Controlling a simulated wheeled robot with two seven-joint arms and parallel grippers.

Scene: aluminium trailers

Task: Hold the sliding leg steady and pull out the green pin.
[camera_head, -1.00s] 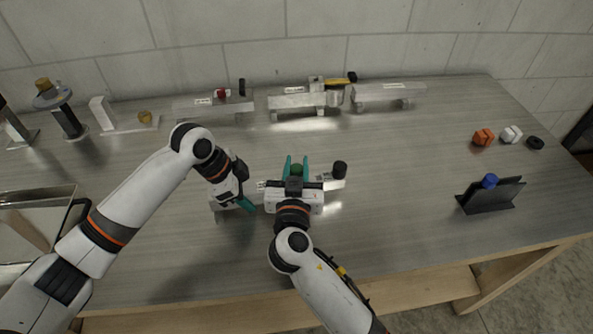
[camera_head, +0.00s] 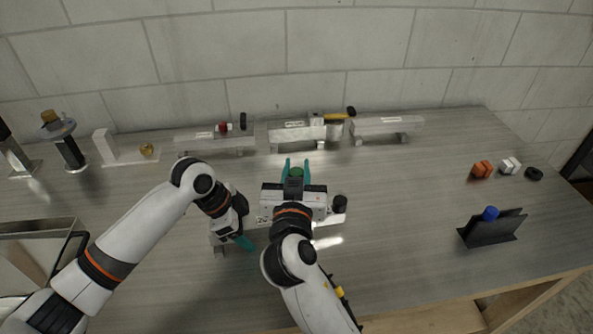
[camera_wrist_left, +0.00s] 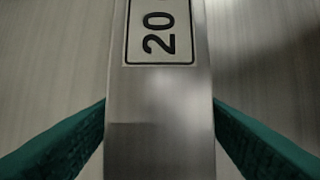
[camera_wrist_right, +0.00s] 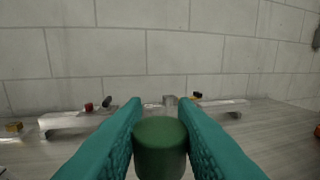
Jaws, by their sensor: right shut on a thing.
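The sliding leg is a metal bar (camera_wrist_left: 160,130) with a black "20" label in the left wrist view. It lies lengthwise between the teal fingers of my left gripper (camera_wrist_left: 160,125). The fingers flank its edges; whether they press on it cannot be told. In the head view, the left gripper (camera_head: 241,240) is at the left end of the leg assembly (camera_head: 328,220), which has a black knob (camera_head: 340,204). My right gripper (camera_head: 296,170) is shut on the green pin (camera_wrist_right: 160,148), which stands upright between the fingertips. The pin appears above and beyond the assembly; its lower end is hidden.
Several similar metal assemblies (camera_head: 385,127) stand along the wall. Orange (camera_head: 482,170) and white (camera_head: 510,166) pieces, a black ring (camera_head: 534,173) and a dark holder with a blue-topped item (camera_head: 490,213) are at right. An open tray (camera_head: 40,226) is at left. The middle right of the bench is clear.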

